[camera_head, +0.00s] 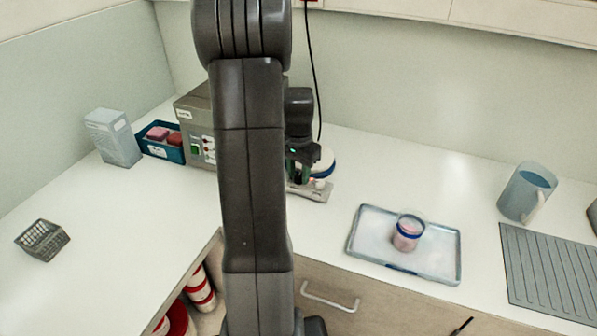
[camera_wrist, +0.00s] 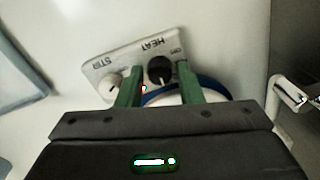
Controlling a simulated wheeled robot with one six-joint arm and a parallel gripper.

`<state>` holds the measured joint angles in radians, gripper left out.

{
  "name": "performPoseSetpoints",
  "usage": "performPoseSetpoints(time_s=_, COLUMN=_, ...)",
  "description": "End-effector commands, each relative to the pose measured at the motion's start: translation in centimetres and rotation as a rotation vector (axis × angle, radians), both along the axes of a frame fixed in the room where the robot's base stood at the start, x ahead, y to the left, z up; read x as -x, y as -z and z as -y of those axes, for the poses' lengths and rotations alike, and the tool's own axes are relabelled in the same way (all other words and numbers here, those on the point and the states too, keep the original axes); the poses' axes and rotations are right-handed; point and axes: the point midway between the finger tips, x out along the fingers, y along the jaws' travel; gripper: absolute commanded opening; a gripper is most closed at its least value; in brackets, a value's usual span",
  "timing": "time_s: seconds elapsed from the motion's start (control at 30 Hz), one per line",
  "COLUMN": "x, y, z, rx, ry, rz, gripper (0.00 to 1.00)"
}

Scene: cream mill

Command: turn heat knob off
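The stirring hotplate has a grey control panel (camera_wrist: 133,57) lettered HEAT and STIR, upside down in the wrist view. The black heat knob (camera_wrist: 160,68) shows a pale pointer mark. The white stir knob (camera_wrist: 110,84) is to its left. My gripper (camera_wrist: 160,80) is open, its two green fingers spread on either side of the heat knob; I cannot tell whether they touch it. In the head view, my gripper (camera_head: 297,160) is at the hotplate base (camera_head: 314,193), partly hidden behind my arm, and the heat knob is not clearly visible there.
A grey box device (camera_head: 194,115) and a blue bin (camera_head: 160,151) stand left of the hotplate. A tray (camera_head: 437,268) with a jar (camera_head: 407,232) is to its right, then a pitcher (camera_head: 526,192). The wall is close behind; the left counter is mostly clear.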

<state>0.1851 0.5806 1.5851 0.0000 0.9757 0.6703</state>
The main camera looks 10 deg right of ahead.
Motion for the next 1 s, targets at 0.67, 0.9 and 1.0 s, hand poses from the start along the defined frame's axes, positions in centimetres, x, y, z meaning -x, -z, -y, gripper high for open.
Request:
performPoseSetpoints(time_s=0.67, x=-0.02, y=-0.02, z=0.01, rx=0.000, ry=-0.138, rz=0.000, gripper=0.02)
performPoseSetpoints(time_s=0.9, x=-0.02, y=-0.02, z=0.02, rx=0.001, ry=-0.345, rz=0.001, gripper=0.02)
performPoseSetpoints(time_s=1.0, x=-0.03, y=-0.03, z=0.02, rx=0.001, ry=-0.441, rz=0.001, gripper=0.02)
